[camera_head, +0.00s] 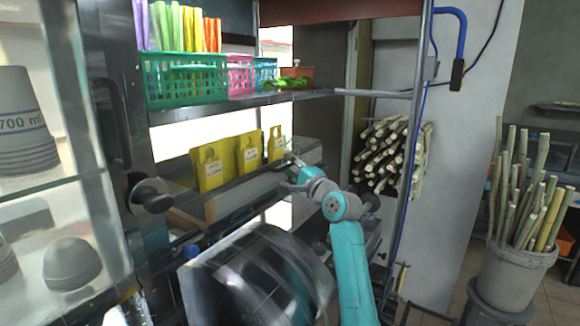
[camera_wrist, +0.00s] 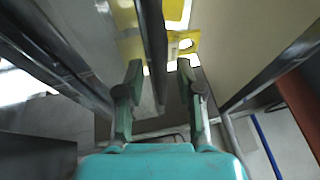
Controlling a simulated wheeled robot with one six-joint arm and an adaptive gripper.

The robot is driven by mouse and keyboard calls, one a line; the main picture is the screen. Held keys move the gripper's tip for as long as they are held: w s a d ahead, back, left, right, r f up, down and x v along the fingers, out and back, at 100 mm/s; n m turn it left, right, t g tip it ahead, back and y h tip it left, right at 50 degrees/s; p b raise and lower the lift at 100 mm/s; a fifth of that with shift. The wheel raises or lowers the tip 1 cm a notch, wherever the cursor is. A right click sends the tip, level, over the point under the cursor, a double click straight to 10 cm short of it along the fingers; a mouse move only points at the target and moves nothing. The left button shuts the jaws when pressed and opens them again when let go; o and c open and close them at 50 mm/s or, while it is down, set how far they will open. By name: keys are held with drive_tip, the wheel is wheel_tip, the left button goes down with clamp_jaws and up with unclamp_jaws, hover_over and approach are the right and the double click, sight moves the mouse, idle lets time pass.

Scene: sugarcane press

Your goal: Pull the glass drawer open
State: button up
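A glass-fronted unit (camera_head: 95,215) with a dark frame and stacked cups behind it fills the left of the head view. A shelf tray with a long dark front edge (camera_head: 245,212) and yellow tags stands right of it. I cannot tell which of these is the glass drawer. My gripper (camera_head: 292,172) is at the right end of the tray, by the yellow tags, away from the cup unit. In the wrist view my gripper (camera_wrist: 160,92) has its fingers apart. A dark upright bar (camera_wrist: 153,45) reaches between them; contact cannot be told.
A black round knob (camera_head: 151,195) is on the dark frame at left. Green (camera_head: 185,80) and pink baskets stand on the upper shelf. Yellow tags (camera_head: 210,167) line the tray. Cane bundles (camera_head: 390,155) and a bucket of cane (camera_head: 512,265) are at right. A metal post (camera_head: 412,150) stands right of my arm.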

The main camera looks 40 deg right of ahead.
drive_tip(key=shift+w, duration=0.1)
clamp_jaws()
idle(0.3)
drive_tip(key=s+d, duration=0.3)
drive_tip(key=s, duration=0.5)
drive_tip(key=s+d, duration=0.3)
drive_tip(key=s, duration=0.5)
drive_tip(key=shift+s, duration=0.35)
unclamp_jaws()
drive_tip(key=shift+s, duration=0.1)
drive_tip(key=s+f, duration=0.2)
drive_tip(key=s, duration=0.9)
drive_tip(key=shift+s+a, duration=0.3)
drive_tip(key=shift+s, duration=0.05)
